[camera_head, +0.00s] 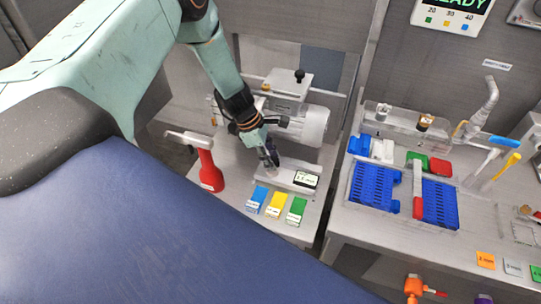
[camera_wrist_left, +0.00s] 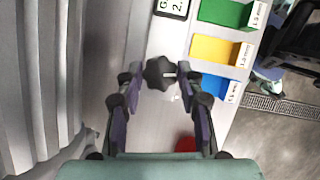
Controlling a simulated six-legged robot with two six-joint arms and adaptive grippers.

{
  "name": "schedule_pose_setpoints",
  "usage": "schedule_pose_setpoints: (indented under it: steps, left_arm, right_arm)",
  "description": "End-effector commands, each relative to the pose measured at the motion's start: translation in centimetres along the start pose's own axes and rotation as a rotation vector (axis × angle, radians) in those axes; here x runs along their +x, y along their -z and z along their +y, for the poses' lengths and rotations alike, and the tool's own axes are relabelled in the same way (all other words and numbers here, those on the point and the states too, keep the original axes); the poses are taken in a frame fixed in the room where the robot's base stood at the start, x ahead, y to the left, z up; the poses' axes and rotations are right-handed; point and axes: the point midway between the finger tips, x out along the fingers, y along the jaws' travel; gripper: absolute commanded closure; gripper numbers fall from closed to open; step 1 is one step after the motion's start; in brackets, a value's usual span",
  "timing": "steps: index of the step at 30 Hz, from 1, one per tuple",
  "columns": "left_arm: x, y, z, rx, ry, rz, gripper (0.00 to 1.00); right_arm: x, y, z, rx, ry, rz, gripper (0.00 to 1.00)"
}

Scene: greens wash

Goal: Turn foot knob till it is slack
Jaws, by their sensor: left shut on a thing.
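The foot knob (camera_wrist_left: 158,73) is a dark, lobed knob on the pale grey base plate, seen in the left wrist view. My left gripper (camera_wrist_left: 160,82) has its two purple-padded fingers on either side of it and is shut on it. In the head view my left gripper (camera_head: 270,158) points down at the base plate (camera_head: 284,176), beside the machine with a white cylindrical motor (camera_head: 314,125). There the gripper hides most of the knob. Any pointer or mark on the knob is too small to read. My right gripper is in neither view.
A small display (camera_head: 305,179) sits on the base plate. Blue (camera_head: 257,199), yellow (camera_head: 276,205) and green (camera_head: 296,210) blocks stand in front. A red bottle (camera_head: 208,171) stands left of the gripper. Blue baskets (camera_head: 374,188) and a tap (camera_head: 490,95) are on the right counter.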

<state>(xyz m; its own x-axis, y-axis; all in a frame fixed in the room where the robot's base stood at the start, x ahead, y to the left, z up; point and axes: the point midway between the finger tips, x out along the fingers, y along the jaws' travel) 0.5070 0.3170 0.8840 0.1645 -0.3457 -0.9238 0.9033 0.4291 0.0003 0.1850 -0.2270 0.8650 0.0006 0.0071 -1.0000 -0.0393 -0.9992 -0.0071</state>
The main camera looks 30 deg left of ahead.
Motion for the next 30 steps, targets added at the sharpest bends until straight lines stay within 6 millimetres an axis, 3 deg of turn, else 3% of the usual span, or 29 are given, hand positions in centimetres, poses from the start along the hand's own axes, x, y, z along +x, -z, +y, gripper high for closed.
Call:
schedule_pose_setpoints:
  steps: [2, 3, 10, 22, 30]
  left_arm:
    - [0.0, 0.0, -0.1, 0.000, 0.002, 0.000, 0.94]
    - [0.1, 0.0, -0.1, 0.000, 0.002, 0.000, 0.61]
    - [0.0, 0.0, -0.1, -0.001, 0.001, 0.000, 0.41]
    - [-0.5, 0.0, 0.0, -0.001, -0.001, -0.001, 0.40]
    - [-4.2, -0.1, 0.1, -0.002, -0.003, -0.003, 0.40]
  right_arm:
    - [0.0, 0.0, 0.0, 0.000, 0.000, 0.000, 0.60]
    - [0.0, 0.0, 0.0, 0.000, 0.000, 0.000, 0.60]
    - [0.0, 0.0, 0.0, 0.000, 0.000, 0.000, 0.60]
    - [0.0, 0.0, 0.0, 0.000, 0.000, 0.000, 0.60]
    - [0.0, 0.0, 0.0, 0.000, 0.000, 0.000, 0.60]
